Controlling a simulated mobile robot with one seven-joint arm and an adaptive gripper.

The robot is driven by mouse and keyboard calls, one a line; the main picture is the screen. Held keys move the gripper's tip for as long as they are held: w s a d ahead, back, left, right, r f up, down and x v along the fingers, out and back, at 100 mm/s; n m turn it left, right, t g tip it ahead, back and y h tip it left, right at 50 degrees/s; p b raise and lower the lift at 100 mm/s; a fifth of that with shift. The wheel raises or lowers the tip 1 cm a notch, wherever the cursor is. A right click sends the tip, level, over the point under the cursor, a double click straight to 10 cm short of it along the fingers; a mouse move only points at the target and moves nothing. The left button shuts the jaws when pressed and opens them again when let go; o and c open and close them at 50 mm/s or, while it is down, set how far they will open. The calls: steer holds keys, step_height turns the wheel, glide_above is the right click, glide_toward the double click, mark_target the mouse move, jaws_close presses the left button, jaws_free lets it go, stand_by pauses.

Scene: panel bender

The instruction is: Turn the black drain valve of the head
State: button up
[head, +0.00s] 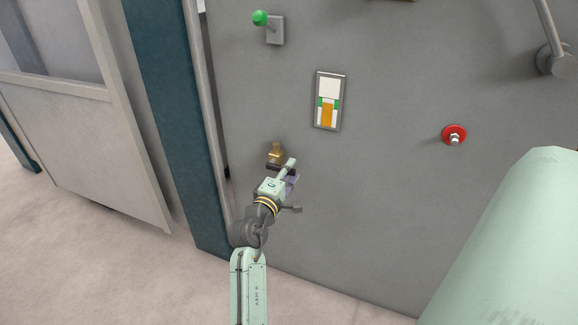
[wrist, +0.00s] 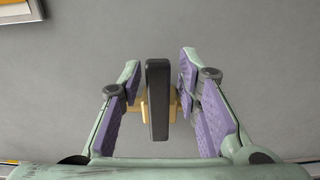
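The drain valve is a brass body (head: 276,151) on the grey panel with a black lever handle (wrist: 158,98). In the wrist view the handle stands upright in the picture, with brass parts showing on both sides behind it. My gripper (wrist: 157,90) is open, with its purple-padded fingers on either side of the handle.
On the same panel are a level gauge (head: 329,100), a green-knobbed lever (head: 260,18), a red round fitting (head: 454,135) and a grey handle (head: 553,58) at upper right. A blue post (head: 173,100) stands left of the panel. The panel around the valve is bare.

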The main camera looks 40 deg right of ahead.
steer(key=shift+o, duration=0.3)
steer(key=shift+r, duration=0.1)
step_height(320, 180, up, 10)
stand_by(0.4)
